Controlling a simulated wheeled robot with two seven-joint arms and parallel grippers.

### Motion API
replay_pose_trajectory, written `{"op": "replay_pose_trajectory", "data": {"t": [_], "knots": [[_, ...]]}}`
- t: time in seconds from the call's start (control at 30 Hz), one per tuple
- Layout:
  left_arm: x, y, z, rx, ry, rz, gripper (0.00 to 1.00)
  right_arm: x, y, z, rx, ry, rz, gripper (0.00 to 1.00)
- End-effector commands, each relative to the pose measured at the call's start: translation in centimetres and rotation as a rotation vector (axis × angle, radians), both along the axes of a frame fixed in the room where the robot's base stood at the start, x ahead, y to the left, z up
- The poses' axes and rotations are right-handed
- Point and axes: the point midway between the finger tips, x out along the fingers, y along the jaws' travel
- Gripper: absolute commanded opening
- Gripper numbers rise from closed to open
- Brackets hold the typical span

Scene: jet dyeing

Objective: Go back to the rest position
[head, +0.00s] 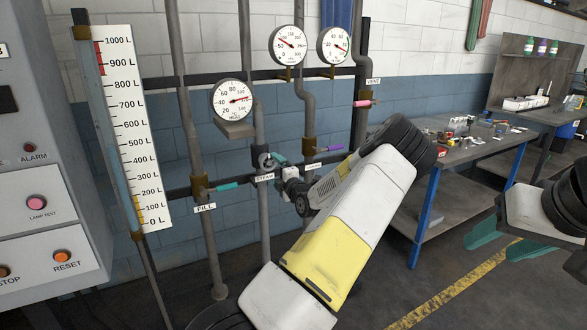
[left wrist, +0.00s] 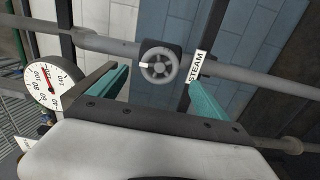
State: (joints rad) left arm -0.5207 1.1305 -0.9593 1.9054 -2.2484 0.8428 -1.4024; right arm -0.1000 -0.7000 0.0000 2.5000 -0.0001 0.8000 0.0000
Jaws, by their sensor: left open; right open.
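My left gripper (head: 278,160) is open in front of the grey round steam handwheel (head: 265,161). In the left wrist view, the steam handwheel (left wrist: 160,66) shows beyond and between the two teal fingertips (left wrist: 160,80), with a gap to each finger. Nothing is held between the fingers. The STEAM label (left wrist: 197,66) is by the right fingertip in that view. My right gripper (head: 503,242) is at the right edge of the head view, with its teal fingers apart and empty, above the floor. Part of its arm is cut off by the frame.
The fill valve's teal lever (head: 222,186), a purple lever (head: 328,149) and a pink vent lever (head: 364,103) sit on nearby pipes. A level gauge (head: 130,130) and control cabinet (head: 40,190) stand left. A workbench (head: 470,150) with small items stands right.

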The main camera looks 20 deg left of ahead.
Motion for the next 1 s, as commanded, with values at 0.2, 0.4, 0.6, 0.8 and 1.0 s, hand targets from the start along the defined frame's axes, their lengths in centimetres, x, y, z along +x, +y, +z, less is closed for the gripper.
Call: {"op": "replay_pose_trajectory", "data": {"t": [0.2, 0.4, 0.6, 0.8, 1.0], "knots": [[-0.2, -0.2, 0.0, 0.0, 0.0, 0.001, 0.87, 0.0, 0.0, 0.0, 0.0, 0.0, 0.0, 0.52], [-0.2, -0.2, 0.0, 0.0, 0.0, 0.001, 0.87, 0.0, 0.0, 0.0, 0.0, 0.0, 0.0, 0.52], [-1.4, 0.7, 0.6, -0.08, -0.074, 0.053, 0.87, 0.0, 0.0, 0.0, 0.0, 0.0, 0.0, 0.52], [-8.3, 3.6, 2.2, -0.472, -0.455, 0.334, 0.87, 0.0, 0.0, 0.0, 0.0, 0.0, 0.0, 0.52], [-16.4, 2.9, 2.3, -0.912, -0.931, 0.701, 0.87, 0.0, 0.0, 0.0, 0.0, 0.0, 0.0, 0.52]]}}
